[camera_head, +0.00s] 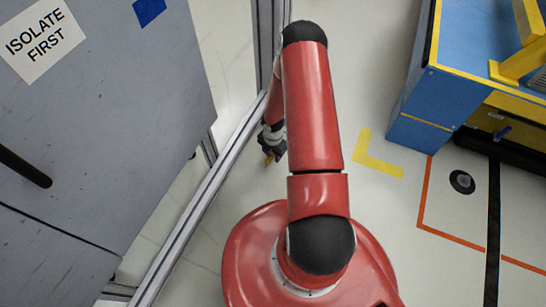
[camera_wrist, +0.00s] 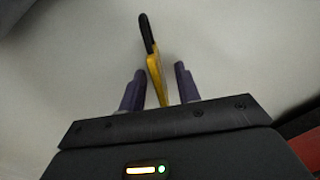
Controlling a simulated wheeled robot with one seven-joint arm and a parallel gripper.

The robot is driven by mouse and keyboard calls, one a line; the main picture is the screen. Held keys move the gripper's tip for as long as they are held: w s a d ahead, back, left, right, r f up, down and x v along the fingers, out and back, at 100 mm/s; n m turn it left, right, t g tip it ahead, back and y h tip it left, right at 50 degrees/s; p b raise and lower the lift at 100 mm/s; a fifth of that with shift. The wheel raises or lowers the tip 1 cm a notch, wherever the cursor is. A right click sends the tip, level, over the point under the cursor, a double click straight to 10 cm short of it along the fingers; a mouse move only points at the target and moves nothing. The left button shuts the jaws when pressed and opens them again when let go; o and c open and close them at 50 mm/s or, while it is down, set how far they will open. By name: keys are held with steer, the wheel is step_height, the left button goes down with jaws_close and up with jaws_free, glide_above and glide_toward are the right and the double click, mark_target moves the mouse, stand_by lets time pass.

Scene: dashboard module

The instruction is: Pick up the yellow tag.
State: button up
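The yellow tag (camera_wrist: 155,75) shows in the wrist view as a narrow yellow strip, seen nearly edge-on, with a black loop (camera_wrist: 147,32) at its far end. Its near end lies between the two fingers of my gripper (camera_wrist: 158,85), and the gripper body hides anything lower. The fingers stand apart, with a visible gap on each side of the tag. In the head view my gripper (camera_head: 272,146) is low, left of my red arm and partly hidden by it. A small yellow-orange bit (camera_head: 269,158) shows at its tip.
A metal frame rail (camera_head: 205,192) runs close to the left of my gripper, beside a grey panel (camera_head: 90,120) with an "ISOLATE FIRST" label. A blue and yellow workbench (camera_head: 425,125) stands at the right.

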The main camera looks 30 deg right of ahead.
steer(key=shift+f, duration=0.15)
steer(key=shift+c, duration=0.3)
jaws_close()
step_height(320, 180, up, 20)
steer(key=p, duration=0.5)
steer(key=shift+p, duration=0.3)
